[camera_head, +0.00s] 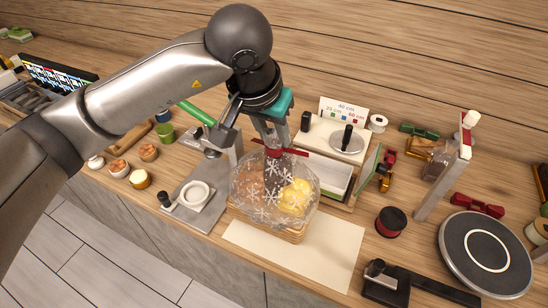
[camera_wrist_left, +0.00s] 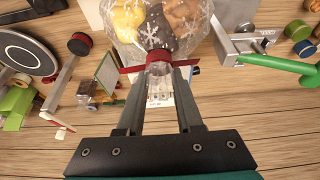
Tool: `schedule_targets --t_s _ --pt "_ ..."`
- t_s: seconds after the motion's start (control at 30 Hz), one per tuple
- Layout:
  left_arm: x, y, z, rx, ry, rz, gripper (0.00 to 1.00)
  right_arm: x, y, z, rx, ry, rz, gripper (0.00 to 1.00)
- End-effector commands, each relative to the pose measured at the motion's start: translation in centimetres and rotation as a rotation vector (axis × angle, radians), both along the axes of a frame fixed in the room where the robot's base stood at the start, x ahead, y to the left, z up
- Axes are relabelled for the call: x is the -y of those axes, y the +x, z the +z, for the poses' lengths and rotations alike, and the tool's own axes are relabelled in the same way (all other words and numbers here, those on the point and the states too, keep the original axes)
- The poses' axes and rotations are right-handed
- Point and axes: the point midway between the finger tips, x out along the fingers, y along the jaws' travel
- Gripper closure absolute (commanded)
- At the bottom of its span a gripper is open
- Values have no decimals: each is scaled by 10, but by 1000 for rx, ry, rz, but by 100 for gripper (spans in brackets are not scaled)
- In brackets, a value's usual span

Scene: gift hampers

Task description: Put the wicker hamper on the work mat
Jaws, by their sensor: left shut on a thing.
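The wicker hamper (camera_head: 268,228) is wrapped in clear film with white snowflakes (camera_head: 262,195), gathered at the top by a red ribbon (camera_head: 273,152). Yellow and brown items show through the film. The cream work mat (camera_head: 325,262) lies flat at the counter's front. The hamper overlaps the mat's back left part in the head view; I cannot tell whether its base touches the mat. My left gripper (camera_head: 272,138) points down and is shut on the gathered neck of the wrap. The left wrist view shows the fingers (camera_wrist_left: 160,72) at the red ribbon (camera_wrist_left: 160,58). My right gripper is out of view.
A grey lever device (camera_head: 195,195) stands left of the hamper. A box with a white tray (camera_head: 325,172) stands close behind. A red-and-black spool (camera_head: 391,221), a round turntable (camera_head: 486,253) and a black tool (camera_head: 385,283) are to the right. The mat's front right is clear.

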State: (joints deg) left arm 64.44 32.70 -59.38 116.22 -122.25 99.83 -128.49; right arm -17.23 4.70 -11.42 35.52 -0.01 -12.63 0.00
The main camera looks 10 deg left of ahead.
Motion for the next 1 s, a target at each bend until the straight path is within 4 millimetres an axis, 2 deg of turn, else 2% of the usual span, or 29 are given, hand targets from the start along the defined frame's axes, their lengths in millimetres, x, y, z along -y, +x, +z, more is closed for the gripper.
schedule_targets --t_s 0.1,0.37,0.6,1.0 --pt "0 0 -17 2 -2 1 100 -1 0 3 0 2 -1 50" --pt "0 1 -36 5 -2 1 100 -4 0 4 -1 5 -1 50" --pt "0 1 -64 4 -3 1 100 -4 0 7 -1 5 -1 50" --pt "1 2 -70 8 -2 0 100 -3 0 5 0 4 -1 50"
